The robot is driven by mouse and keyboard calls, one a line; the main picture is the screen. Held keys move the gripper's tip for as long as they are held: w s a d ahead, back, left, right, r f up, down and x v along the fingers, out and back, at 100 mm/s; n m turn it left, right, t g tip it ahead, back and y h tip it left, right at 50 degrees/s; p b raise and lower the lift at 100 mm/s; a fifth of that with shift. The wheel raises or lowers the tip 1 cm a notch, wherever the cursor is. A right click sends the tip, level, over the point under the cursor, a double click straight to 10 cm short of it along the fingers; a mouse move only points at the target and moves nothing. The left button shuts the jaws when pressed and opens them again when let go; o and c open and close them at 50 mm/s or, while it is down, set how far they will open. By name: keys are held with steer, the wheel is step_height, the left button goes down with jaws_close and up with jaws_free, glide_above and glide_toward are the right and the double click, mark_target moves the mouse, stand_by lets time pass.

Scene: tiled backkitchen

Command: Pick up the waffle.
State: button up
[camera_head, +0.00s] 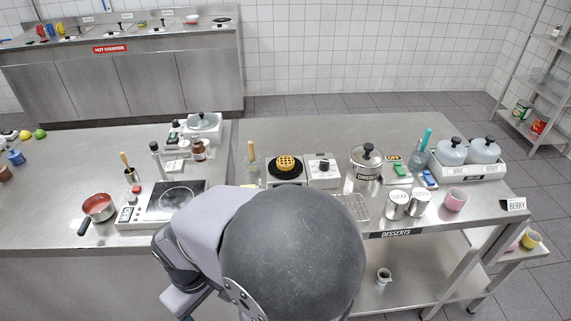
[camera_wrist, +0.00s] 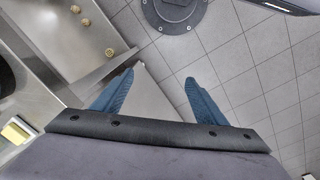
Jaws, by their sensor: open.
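The waffle (camera_head: 286,162) is round and golden with a grid pattern. In the head view it lies on the black round plate of a waffle iron (camera_head: 273,174) on the right-hand steel counter. My gripper (camera_wrist: 159,76) shows in the wrist view with its two blue fingers spread apart and nothing between them. It points down over the tiled floor beside a steel counter edge, away from the waffle. I cannot make out the waffle in the wrist view. My arm covers the lower middle of the head view.
A white device with a black knob (camera_head: 322,167), a lidded pot (camera_head: 367,160) and a wire rack (camera_head: 350,207) stand right of the waffle. A brush-like utensil (camera_head: 252,165) stands upright at its left. A hob (camera_head: 165,200) and red pan (camera_head: 98,207) are farther left.

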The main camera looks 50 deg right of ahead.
steer(key=w+d+n+h+b, duration=0.1)
steer(key=w+d+n+h, duration=0.15)
steer(key=d, duration=0.45)
steer(key=w+d+n+h+b, duration=0.1)
steer(key=w+d+n+h, duration=0.2)
steer(key=d, duration=0.4)
steer(key=n+t+h+b, duration=0.2)
steer(key=n+h+b, duration=0.1)
steer(key=n+h, duration=0.4)
glide_toward(285, 161)
steer(key=shift+n+y, duration=0.35)
steer(key=shift+n, duration=0.2)
steer(key=a, duration=0.2)
steer(key=s+a+f, duration=0.1)
steer(key=a, duration=0.1)
steer(key=s+a+f, duration=0.1)
steer(key=a, duration=0.2)
steer(key=shift+s+f, duration=0.1)
steer(key=shift+s, duration=0.1)
steer(key=d+n+h, duration=0.1)
steer(key=d, duration=0.1)
steer(key=w+d+n+h+b, duration=0.1)
steer(key=d+n, duration=0.1)
steer(key=d+n+t+h+b, duration=0.1)
steer(key=d+n, duration=0.1)
steer(key=shift+w+f, duration=0.15)
steer(key=shift+w, duration=0.15)
steer(key=shift+d+n+h, duration=0.3)
steer(key=shift+d+n, duration=0.05)
steer(key=shift+n, duration=0.25)
